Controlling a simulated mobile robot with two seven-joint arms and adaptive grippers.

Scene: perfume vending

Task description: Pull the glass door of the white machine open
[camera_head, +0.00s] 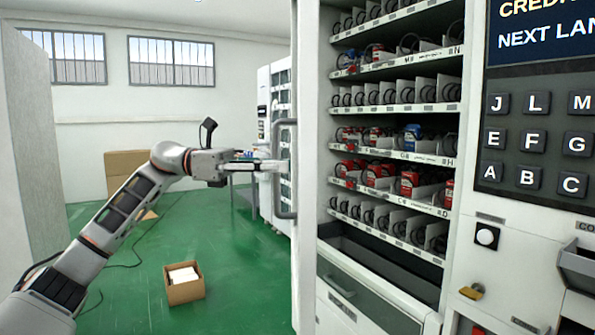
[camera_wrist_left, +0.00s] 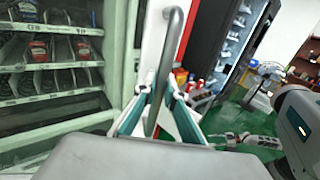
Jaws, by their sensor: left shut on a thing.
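The white machine (camera_head: 468,200) stands on the right in the head view, with its lit shelves facing me. Its door (camera_head: 306,250) is seen nearly edge-on at the machine's left side. A grey bar handle (camera_head: 286,205) stands out from the door's left face; it also shows in the left wrist view (camera_wrist_left: 172,45). My left gripper (camera_head: 279,165) is shut on this handle, with one finger on each side of the bar in the left wrist view (camera_wrist_left: 158,100). What looks like my right gripper (camera_wrist_left: 225,140) shows small at the right there; its fingers are unclear.
Red and blue goods stand on the shelves. A small open carton (camera_head: 185,291) lies on the green floor (camera_head: 235,280) in front of my left arm. Another white machine (camera_head: 264,110) stands behind the door handle. The floor between is mostly clear.

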